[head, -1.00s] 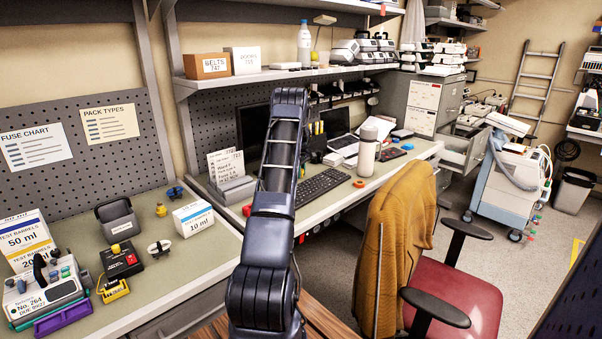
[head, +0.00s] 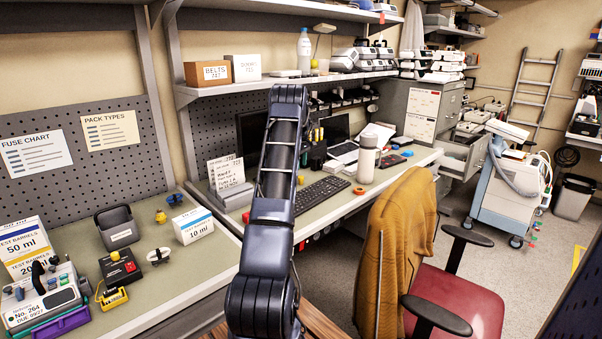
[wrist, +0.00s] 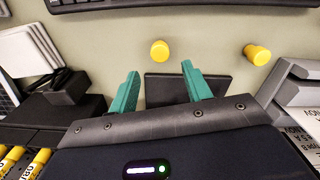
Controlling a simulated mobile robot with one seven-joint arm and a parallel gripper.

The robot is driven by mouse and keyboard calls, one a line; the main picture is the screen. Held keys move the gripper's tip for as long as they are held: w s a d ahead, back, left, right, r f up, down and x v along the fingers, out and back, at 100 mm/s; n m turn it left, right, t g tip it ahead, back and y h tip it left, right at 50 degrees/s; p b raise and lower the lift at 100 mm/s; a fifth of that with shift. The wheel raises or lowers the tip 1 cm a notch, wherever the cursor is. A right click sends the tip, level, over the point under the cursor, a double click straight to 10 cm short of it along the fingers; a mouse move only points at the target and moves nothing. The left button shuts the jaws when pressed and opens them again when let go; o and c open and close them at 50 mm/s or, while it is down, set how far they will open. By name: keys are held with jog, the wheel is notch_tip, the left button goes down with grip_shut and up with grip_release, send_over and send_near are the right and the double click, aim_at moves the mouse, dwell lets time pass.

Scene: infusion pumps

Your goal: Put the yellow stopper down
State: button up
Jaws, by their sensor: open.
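In the wrist view, a yellow stopper (wrist: 159,50) appears just beyond my gripper (wrist: 161,67), roughly in line with the gap between the fingertips. A second yellow stopper (wrist: 257,54) is on the desk to the right, apart from the fingers. My teal fingers are spread and hold nothing that I can see. Whether the first stopper touches the desk is hard to tell.
A black keyboard (wrist: 190,4) crosses the wrist view's top edge. A dark flat pad (wrist: 170,90) lies beneath the fingers. A grey card holder (wrist: 295,88) is at right and a black block (wrist: 62,112) at left. Yellow-capped markers (wrist: 38,160) are lower left. Bare desk surrounds the stoppers.

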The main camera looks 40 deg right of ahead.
jog(key=shift+r, duration=1.5)
jog(key=w+a+r, duration=0.2)
jog(key=a+r, duration=1.2)
jog(key=a, duration=0.5)
jog(key=s+a+r+m+t+h, duration=0.1)
jog(key=s+a+r, duration=0.25)
jog(key=a, duration=0.65)
jog(key=s+a+r+t, duration=0.1)
jog(key=s+a+r, duration=0.1)
jog(key=a+r, duration=0.5)
jog(key=s+a+r+m+t, duration=0.1)
jog(key=s+a, duration=0.6)
jog(key=a, duration=0.3)
jog(key=s+a, duration=0.7)
jog(key=a, duration=0.3)
jog(key=s+a+f, duration=0.3)
jog(key=s+a, duration=0.2)
jog(key=s, duration=0.4)
jog(key=s+a+f+m+t+y, duration=0.1)
jog(key=s+a+f, duration=0.2)
jog(key=s, duration=0.6)
jog(key=a, duration=0.2)
jog(key=shift+a+f+t, duration=0.3)
jog(key=shift+f, duration=0.1)
jog(key=shift+s, duration=0.1)
